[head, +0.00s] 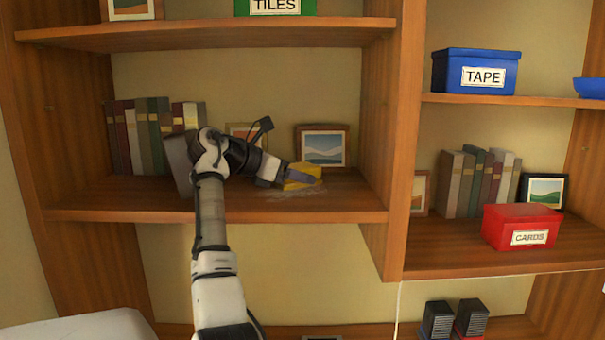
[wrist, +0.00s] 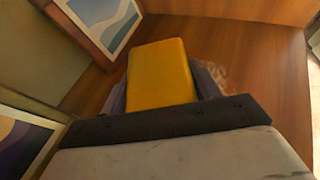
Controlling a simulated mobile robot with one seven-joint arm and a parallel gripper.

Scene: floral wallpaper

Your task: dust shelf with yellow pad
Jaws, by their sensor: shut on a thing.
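My gripper (head: 284,180) reaches into the middle shelf (head: 120,201) from the front and is shut on a yellow pad (head: 303,172). In the wrist view the yellow pad (wrist: 160,75) sits between the two grey fingers, just above or on the wooden shelf surface (wrist: 255,62); I cannot tell if it touches. A pale, dusty smudge (head: 297,193) lies on the shelf in front of the pad. It also shows in the wrist view (wrist: 218,77), to the right of the pad.
A framed picture (head: 323,146) stands behind the pad, close to it. Another frame (head: 245,131) is partly hidden behind my arm. Several books (head: 140,135) stand at the left. The shelf's right end by the upright (head: 398,150) is clear.

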